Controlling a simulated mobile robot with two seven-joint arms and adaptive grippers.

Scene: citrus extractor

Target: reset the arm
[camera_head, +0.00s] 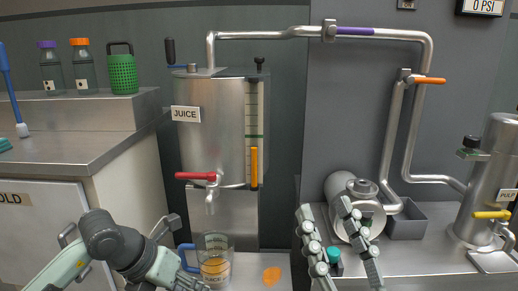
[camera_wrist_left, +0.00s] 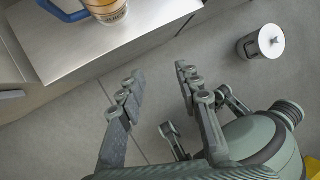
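My right gripper (camera_head: 325,210) is in the lower middle of the head view. Its two fingers are parted with nothing between the tips, in front of the steel pump. My left arm (camera_head: 125,248) comes in at the lower left of the head view, close to the pitcher; its fingers are hard to make out there. In the left wrist view my left gripper (camera_wrist_left: 158,82) is open and empty above the grey floor. A clear pitcher (camera_head: 215,265) with a blue handle and orange liquid stands below the juice tap; it also shows in the left wrist view (camera_wrist_left: 110,8).
The juice tank (camera_head: 218,130) with a red tap handle stands behind the pitcher. The pump (camera_head: 352,200), a grey bin (camera_head: 408,222) and the pulp tank (camera_head: 488,190) are at right. Counter (camera_head: 75,135) at left.

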